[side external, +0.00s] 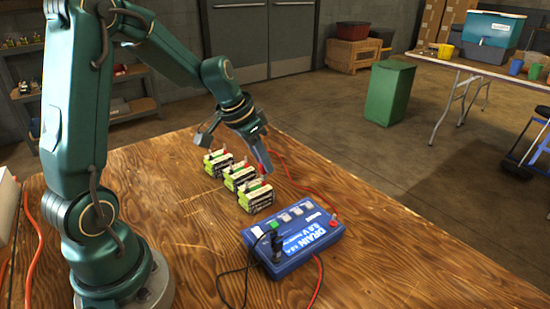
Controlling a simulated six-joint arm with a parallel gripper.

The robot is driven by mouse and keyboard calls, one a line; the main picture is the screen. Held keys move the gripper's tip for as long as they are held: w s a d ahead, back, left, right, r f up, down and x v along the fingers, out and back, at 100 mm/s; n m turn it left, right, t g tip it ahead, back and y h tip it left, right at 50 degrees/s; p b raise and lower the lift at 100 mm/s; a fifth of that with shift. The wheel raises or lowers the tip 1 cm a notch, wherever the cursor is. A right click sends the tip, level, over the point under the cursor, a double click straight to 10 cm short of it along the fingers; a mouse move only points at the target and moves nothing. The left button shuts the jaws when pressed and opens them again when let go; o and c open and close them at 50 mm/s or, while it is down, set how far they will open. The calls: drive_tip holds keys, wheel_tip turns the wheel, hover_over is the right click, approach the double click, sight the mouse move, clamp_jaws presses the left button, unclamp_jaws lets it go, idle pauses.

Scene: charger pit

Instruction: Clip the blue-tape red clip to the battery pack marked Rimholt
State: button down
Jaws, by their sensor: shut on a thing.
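My gripper (254,138) is shut on a red clip (265,162) with a bluish band, and holds it just above and behind the row of battery packs. A red lead runs from the clip area to the right. Three green, white and black battery packs stand in a slanting row: the far pack (217,163), the middle pack (240,177) and the near pack (256,196). Each has small terminals on top, some with red. Their names are too small to read, so I cannot tell which is Rimholt. I cannot tell whether the clip touches a pack.
A blue box marked DRAIN (300,251) sits in front of the packs, with a black plug-like part (277,244) on it and black and red leads around it. The wooden table (165,225) is clear left of the packs. A green bin (390,93) stands beyond.

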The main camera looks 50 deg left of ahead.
drive_tip(key=shift+f, duration=0.15)
idle(0.5)
drive_tip(key=c, duration=0.7)
unclamp_jaws()
drive_tip(key=shift+c, duration=0.2)
drive_tip(key=shift+o, duration=1.1)
drive_tip(key=shift+r, duration=3.75)
